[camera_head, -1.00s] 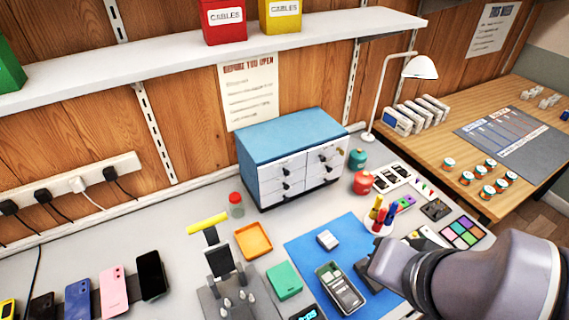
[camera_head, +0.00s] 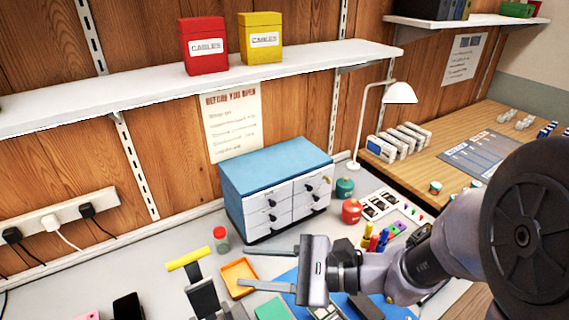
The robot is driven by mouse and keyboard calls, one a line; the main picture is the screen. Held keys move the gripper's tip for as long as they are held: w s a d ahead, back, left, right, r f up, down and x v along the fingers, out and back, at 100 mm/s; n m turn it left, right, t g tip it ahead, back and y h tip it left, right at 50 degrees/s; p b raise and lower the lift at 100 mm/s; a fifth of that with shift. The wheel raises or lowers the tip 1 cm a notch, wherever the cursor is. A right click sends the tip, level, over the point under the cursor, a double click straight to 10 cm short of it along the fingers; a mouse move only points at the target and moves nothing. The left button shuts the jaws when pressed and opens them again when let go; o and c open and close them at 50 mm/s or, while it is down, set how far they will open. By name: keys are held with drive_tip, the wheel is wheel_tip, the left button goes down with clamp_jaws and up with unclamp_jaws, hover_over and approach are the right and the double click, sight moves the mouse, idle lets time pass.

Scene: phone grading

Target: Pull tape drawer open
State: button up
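A small cabinet with a blue top (camera_head: 275,165) stands against the wooden wall. Its front has two columns of white drawers (camera_head: 268,217) with dark knobs, and all look shut. Labels are too small to read, so I cannot tell which is the tape drawer. A small yellowish thing shows near the upper right drawer. My gripper (camera_head: 243,267) is in front of the cabinet, lower in the picture. Its two fingers point left with a clear gap between them. It is open and empty, apart from the drawers.
An orange tray (camera_head: 238,278) and a yellow-handled stand (camera_head: 190,262) are near my fingers. A shelf (camera_head: 300,58) runs above.

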drive_tip(key=w+d+f+m+t, duration=0.2)
drive_tip(key=w+f+m+t, duration=0.25)
drive_tip(key=w, duration=0.25)
drive_tip(key=m+t+h+b, duration=0.2)
drive_tip(key=m+t+h, duration=0.3)
drive_tip(key=m+t, duration=0.4)
approach(274, 205)
drive_tip(key=shift+m+g, duration=0.35)
drive_tip(key=shift+g, duration=0.1)
drive_tip(key=x, duration=0.3)
drive_tip(key=b+x, duration=0.1)
drive_tip(key=x, duration=0.5)
drive_tip(key=shift+d+r+b, duration=0.1)
drive_tip(key=shift+r+b, duration=0.2)
drive_tip(key=shift+r, duration=0.1)
clamp_jaws()
